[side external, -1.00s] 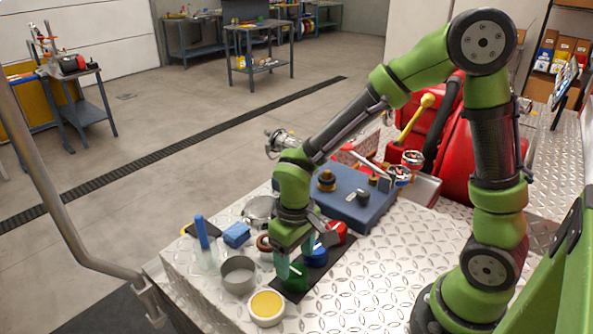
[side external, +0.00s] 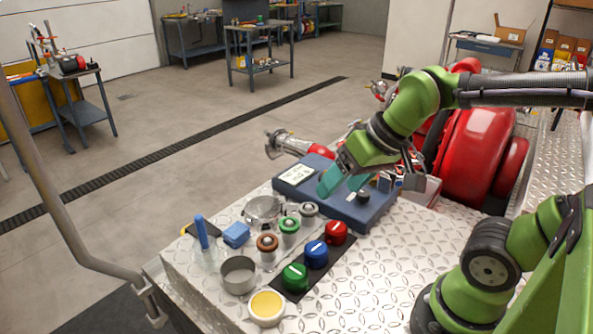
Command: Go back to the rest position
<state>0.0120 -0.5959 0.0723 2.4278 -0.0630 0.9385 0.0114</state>
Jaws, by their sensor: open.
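My gripper (side external: 342,183) is open and empty. Its teal fingers hang in the air over the blue panel (side external: 378,208) and point down and to the left. It hides part of the panel. A black strip (side external: 333,262) on the metal deck carries a green block (side external: 294,277), a blue block (side external: 316,254) and a red block (side external: 336,232) in a row, each with a pale mark on top. The gripper is apart from them.
Left of the strip stand a grey cup (side external: 238,275), a jar with yellow contents (side external: 267,306), a blue-handled tool (side external: 201,232), a blue block-like item (side external: 236,235) and several capped jars. A red tank (side external: 476,150) stands behind. The front deck (side external: 385,285) is clear.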

